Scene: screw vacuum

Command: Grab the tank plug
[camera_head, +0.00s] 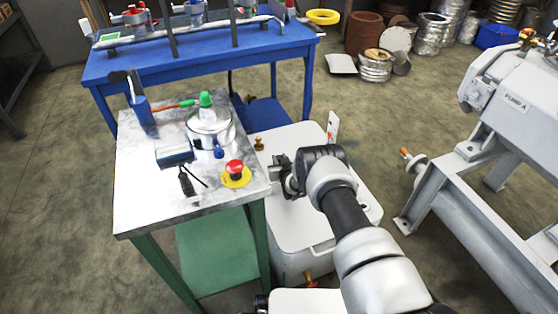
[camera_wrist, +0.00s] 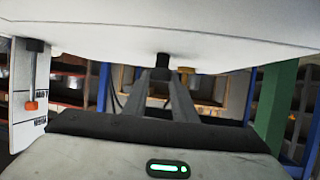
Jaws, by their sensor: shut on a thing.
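The tank (camera_head: 310,226) is a white box with a flat lid, standing on the floor right of the marble-topped table. My gripper (camera_head: 282,177) is low over the lid's left part. In the wrist view, which looks upside down, the white lid (camera_wrist: 240,32) fills the top. A small black tank plug (camera_wrist: 162,60) stands against it. The fingertips of my gripper (camera_wrist: 164,76) meet at this plug and are shut on it. The plug still touches the lid. In the head view the plug is hidden by my gripper.
A brass fitting (camera_head: 258,144) and an upright gauge plate (camera_head: 333,127) stand on the tank near my gripper. The marble-topped table (camera_head: 135,197) bears a steel pot (camera_head: 210,128) and a red emergency button (camera_head: 235,168). A grey pump frame (camera_head: 470,190) stands at right.

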